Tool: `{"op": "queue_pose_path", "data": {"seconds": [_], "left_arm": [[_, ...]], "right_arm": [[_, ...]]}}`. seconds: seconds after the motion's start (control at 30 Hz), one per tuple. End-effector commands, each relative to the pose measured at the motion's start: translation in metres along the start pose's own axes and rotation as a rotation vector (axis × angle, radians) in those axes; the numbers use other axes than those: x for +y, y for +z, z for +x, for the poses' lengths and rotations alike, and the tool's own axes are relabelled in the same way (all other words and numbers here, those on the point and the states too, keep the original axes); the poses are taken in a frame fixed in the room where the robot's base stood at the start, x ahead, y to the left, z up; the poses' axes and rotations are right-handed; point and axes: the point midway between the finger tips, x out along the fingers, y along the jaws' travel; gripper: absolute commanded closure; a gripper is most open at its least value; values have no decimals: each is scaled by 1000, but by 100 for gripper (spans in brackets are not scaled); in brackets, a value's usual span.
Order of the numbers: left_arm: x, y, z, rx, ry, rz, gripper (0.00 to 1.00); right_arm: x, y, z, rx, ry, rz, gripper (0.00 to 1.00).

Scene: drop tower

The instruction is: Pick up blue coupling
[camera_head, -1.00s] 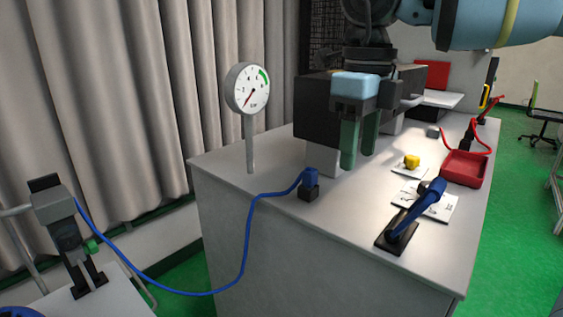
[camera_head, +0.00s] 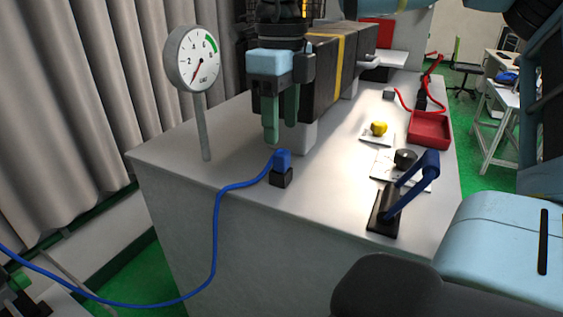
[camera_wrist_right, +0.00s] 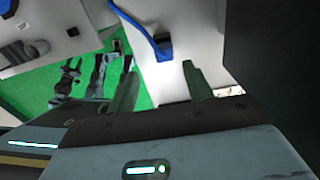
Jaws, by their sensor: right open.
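The blue coupling (camera_head: 282,160) stands on a small black block (camera_head: 281,178) near the left front edge of the white bench. A blue hose (camera_head: 217,235) runs from it over the edge. My right gripper (camera_head: 281,133) points down just above and behind the coupling in the head view, with its green fingers apart and empty. In the right wrist view the coupling (camera_wrist_right: 162,51) lies just beyond the gap between the open fingers (camera_wrist_right: 158,70). Exact height and contact cannot be told.
A round gauge (camera_head: 192,58) on a post stands left of the coupling. To the right are a blue-handled lever (camera_head: 410,185), a yellow part (camera_head: 379,128) and a red tray (camera_head: 431,130). A dark box with a yellow band (camera_head: 339,60) stands behind the gripper. The bench around the block is clear.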

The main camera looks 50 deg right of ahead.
Motion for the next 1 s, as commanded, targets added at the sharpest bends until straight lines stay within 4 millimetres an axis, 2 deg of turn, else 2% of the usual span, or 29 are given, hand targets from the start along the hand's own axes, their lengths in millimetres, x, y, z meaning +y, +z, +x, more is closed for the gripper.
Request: {"op": "queue_pose_path", "data": {"seconds": [0.17, 0.33, 0.5, 0.77, 1.0], "left_arm": [[0, -6, 0, 11, -1, 1, 49], [-1, -18, -3, 31, -3, 4, 49], [-2, -21, -2, 38, -4, 4, 49], [-2, -19, -2, 34, -4, 4, 49], [-2, -18, -2, 32, -4, 5, 49]], "right_arm": [[-2, 0, 8, 1, 0, -1, 49], [-8, 2, 31, 1, 1, 0, 49], [-7, 2, 48, 0, 0, 0, 49], [-8, 3, 52, -2, -1, 1, 49], [-8, 3, 51, -1, -1, 1, 78]]}}
